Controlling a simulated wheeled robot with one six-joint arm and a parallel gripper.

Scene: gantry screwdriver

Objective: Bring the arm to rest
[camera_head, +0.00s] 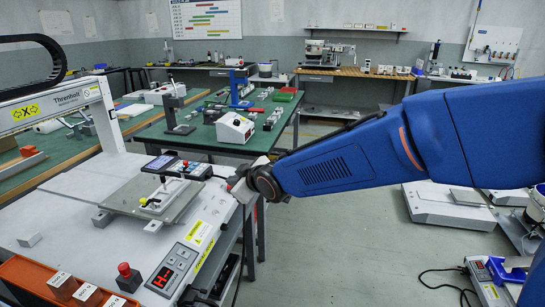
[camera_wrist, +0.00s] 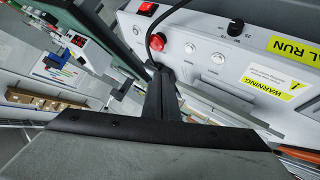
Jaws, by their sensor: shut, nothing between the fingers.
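My blue arm reaches in from the right in the head view, roughly level. My gripper (camera_head: 237,187) is at its far left end, by the right edge of the white gantry machine's bed (camera_head: 75,215). The gap between it and the machine is hard to judge. In the wrist view the dark fingers (camera_wrist: 162,78) are together, with nothing held between them. Behind them is a pale control panel (camera_wrist: 210,70) with a red stop button (camera_wrist: 156,42), knobs and yellow warning labels.
A fixture plate (camera_head: 170,198) sits on the bed, with a handheld pendant (camera_head: 178,167) behind it. A keypad box (camera_head: 173,270) and red button (camera_head: 128,277) are at the front. A green bench (camera_head: 180,140) stands behind. Open floor (camera_head: 350,220) lies below my arm.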

